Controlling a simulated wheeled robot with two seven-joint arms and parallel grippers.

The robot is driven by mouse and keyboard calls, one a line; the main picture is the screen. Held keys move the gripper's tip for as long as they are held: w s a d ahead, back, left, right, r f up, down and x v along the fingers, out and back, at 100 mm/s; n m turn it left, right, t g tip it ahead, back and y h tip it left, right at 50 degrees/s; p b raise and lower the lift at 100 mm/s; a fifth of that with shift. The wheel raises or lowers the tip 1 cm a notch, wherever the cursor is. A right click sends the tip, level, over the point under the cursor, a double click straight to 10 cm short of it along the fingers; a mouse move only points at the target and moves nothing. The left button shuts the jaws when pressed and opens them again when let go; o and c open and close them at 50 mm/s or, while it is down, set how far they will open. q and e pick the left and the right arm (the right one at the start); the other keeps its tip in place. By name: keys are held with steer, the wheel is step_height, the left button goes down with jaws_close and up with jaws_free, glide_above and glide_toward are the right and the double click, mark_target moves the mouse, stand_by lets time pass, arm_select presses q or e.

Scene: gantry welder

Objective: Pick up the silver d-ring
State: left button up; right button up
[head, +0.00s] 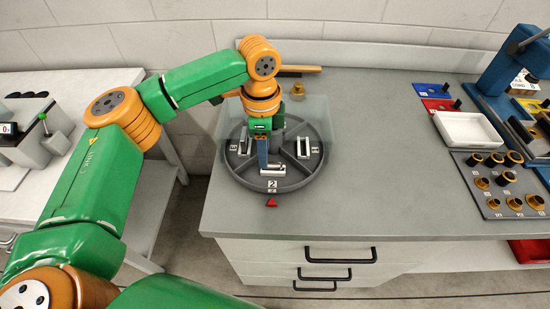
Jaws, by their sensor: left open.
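A round grey turntable tray (242,178) with divided compartments stands on the bench, with a clear screen around its back. A small silver piece (278,171) lies in its front compartment, behind the label "2"; it may be the silver d-ring, but its shape is too small to tell. My left gripper (264,164) points down over that front compartment, close to the silver piece. It is open, and its fingers partly hide the piece; I cannot tell whether they touch it. My right gripper is not in view.
Light pieces sit in the left (243,142) and right (303,148) compartments. A red pointer (271,202) lies in front. A white tray (470,130), a plate of brass parts (500,205) and a blue clamp frame (497,75) stand right. The mid-bench is clear.

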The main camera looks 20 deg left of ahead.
arm_select(q)
step_height(320, 180, down, 4)
steer(key=shift+r, duration=0.2)
steer(key=shift+w+f, duration=0.2)
steer(key=shift+w, duration=0.1)
steer(key=shift+s+r, duration=0.15)
steer(key=shift+s, duration=0.1)
jaws_close()
steer(key=shift+w+r, duration=0.1)
